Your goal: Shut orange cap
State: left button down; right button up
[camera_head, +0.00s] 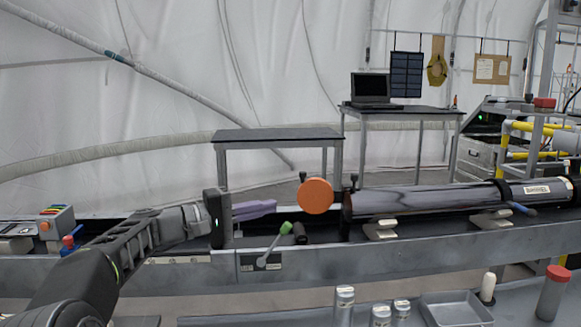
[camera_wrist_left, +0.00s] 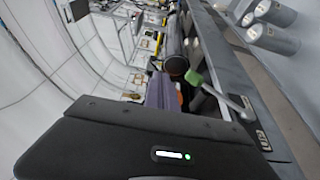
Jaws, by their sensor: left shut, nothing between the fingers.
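The orange cap (camera_head: 315,196) is a round disc standing upright at the left end of the long dark tube (camera_head: 425,199). It stands apart from the tube's mouth, swung out to the left and showing its flat face. My left gripper (camera_head: 274,206) has purple fingers, shut with nothing between them. It points right toward the cap, with a small gap between the fingertips and the disc. In the left wrist view, the purple fingers (camera_wrist_left: 160,92) point toward a dark round shape just beyond them; I cannot tell for sure which part it is. My right gripper is not in view.
A green-knobbed lever (camera_head: 274,249) rises from the bench below the fingers. A control box (camera_head: 57,222) sits at the left. A laptop (camera_head: 372,90) stands on a table behind. Metal cylinders (camera_head: 380,314), a tray (camera_head: 455,307) and a red-capped bottle (camera_head: 552,293) are in front.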

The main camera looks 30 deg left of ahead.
aim_at(315, 195)
jog(key=i+j, duration=0.7)
